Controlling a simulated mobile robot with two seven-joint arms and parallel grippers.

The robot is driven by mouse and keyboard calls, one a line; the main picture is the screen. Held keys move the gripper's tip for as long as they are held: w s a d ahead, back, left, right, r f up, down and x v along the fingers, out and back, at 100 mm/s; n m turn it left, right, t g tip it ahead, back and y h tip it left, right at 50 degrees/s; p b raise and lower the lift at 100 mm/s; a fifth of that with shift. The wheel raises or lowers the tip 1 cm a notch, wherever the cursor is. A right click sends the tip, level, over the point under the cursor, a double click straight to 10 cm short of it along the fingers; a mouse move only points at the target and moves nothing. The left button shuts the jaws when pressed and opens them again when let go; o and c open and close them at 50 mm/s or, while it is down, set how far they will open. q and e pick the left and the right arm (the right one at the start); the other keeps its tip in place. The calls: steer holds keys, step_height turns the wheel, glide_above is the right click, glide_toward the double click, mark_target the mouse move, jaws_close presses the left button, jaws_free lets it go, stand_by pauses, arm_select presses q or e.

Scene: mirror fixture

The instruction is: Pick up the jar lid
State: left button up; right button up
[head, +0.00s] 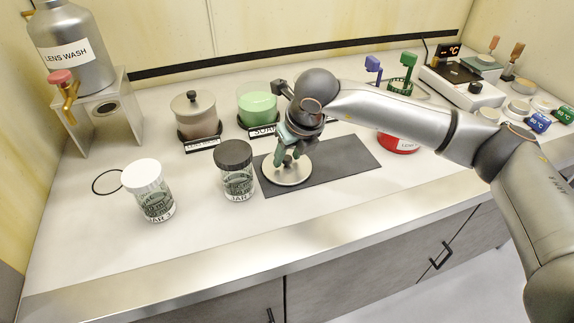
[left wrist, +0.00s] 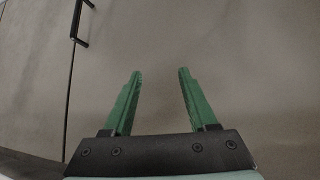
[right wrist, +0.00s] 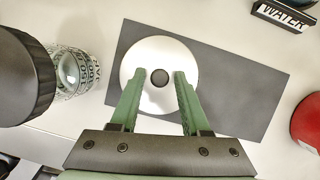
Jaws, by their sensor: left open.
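A pale round lid (head: 287,174) with a small dark knob lies flat on a dark mat; it also shows in the right wrist view (right wrist: 150,100). My right gripper (head: 287,158) points down over it. In the right wrist view, its green fingers (right wrist: 158,73) are apart, one on either side of the knob (right wrist: 159,77); I cannot tell whether they touch it. In the head view, the gripper hides the knob. My left gripper (left wrist: 155,72) is open and empty in the left wrist view, facing a grey cabinet front; the head view does not show it.
The dark mat (head: 345,157) lies near the counter's front edge. A dark-lidded jar (head: 238,185) stands just left of it, with a white-lidded jar (head: 155,200) farther left. A green-filled container (head: 257,105) and a lidded one (head: 196,118) stand behind. A red dish (head: 398,143) is at right.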

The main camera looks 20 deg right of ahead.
jaws_close()
steer(key=shift+r, duration=0.1)
stand_by(0.4)
